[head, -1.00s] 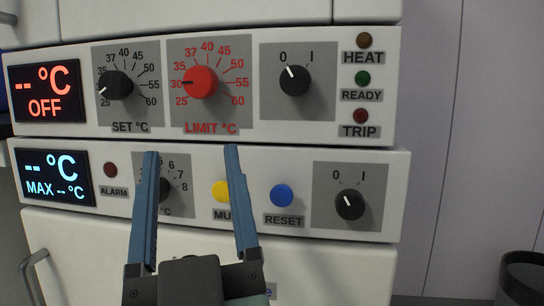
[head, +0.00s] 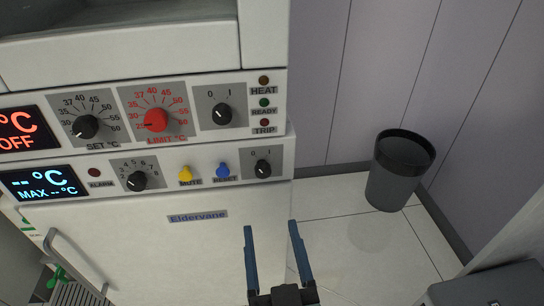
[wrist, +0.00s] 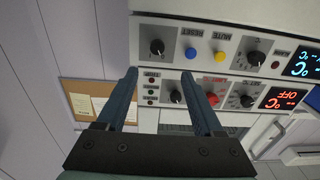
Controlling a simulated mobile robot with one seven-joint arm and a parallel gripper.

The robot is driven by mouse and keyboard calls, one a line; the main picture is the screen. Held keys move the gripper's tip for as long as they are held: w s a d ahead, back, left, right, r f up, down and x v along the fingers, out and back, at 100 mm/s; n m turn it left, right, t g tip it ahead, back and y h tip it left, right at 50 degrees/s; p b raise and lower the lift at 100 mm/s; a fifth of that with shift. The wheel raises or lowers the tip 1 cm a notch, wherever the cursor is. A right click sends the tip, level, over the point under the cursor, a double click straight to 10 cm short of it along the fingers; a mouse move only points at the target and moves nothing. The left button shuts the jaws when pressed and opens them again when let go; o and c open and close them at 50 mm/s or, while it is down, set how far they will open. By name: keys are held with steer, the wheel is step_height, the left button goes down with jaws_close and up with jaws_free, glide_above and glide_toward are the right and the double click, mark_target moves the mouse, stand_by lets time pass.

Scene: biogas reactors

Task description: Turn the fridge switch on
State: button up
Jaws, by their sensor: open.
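The fridge switch (head: 263,168) is a black 0/I knob at the right end of the lower panel, in the head view. Its white mark appears to lean toward 0. The lower display (head: 45,184) reads "-- °C, MAX -- °C". My gripper (head: 271,226) is open and empty, below the switch in the head view. In the wrist view the panels are upside down. There the fridge switch (wrist: 157,47) shows just beyond and between my spread fingertips (wrist: 159,73), apart from them.
The upper panel has a similar 0/I knob (head: 222,114), a red limit knob (head: 156,120) and a set knob (head: 86,127). Beside the fridge switch are the blue reset button (head: 222,170) and yellow mute button (head: 185,174). A dark bin (head: 400,168) stands on open floor at right.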

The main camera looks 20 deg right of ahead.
mark_target(264, 175)
steer(key=x, duration=0.6)
steer(key=b+x, duration=0.1)
steer(key=x, duration=0.5)
steer(key=shift+w+d+f, duration=0.1)
steer(key=shift+d+f, duration=0.1)
steer(key=shift+d, duration=0.05)
jaws_close()
